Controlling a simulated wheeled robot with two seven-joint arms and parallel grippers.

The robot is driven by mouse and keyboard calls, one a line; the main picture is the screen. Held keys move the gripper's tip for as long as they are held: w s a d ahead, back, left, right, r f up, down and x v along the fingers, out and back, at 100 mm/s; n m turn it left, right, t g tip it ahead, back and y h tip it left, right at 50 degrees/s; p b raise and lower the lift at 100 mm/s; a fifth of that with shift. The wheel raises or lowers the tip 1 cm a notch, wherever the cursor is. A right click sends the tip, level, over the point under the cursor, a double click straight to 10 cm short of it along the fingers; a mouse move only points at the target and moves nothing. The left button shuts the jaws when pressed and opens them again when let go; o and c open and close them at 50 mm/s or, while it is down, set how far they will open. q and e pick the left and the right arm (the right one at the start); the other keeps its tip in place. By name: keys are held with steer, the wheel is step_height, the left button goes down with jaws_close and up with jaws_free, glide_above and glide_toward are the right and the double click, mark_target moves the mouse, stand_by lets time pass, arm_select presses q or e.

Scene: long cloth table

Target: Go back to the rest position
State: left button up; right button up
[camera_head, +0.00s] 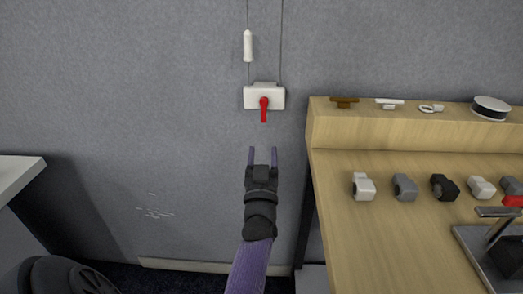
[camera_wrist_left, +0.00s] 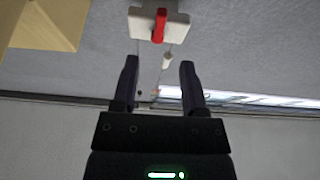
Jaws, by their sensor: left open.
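My left gripper (camera_head: 263,157) is open and empty, with its fingers pointing up toward the grey wall. It stands in front of and below a white wall box (camera_head: 275,97) with a red lever (camera_head: 264,110) hanging down. The gripper is apart from the lever in the head view. In the left wrist view, the two fingers of the gripper (camera_wrist_left: 157,80) are spread, and the red lever (camera_wrist_left: 160,25) and white box (camera_wrist_left: 177,27) show beyond the tips. My right gripper is not in view.
A wooden bench (camera_head: 385,240) with a raised shelf (camera_head: 400,130) stands to the right, close to my left arm. A pale table corner (camera_head: 18,175) is at left.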

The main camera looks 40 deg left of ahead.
arm_select(q)
steer(key=shift+s+d+f, duration=0.2)
steer(key=shift+s, duration=0.05)
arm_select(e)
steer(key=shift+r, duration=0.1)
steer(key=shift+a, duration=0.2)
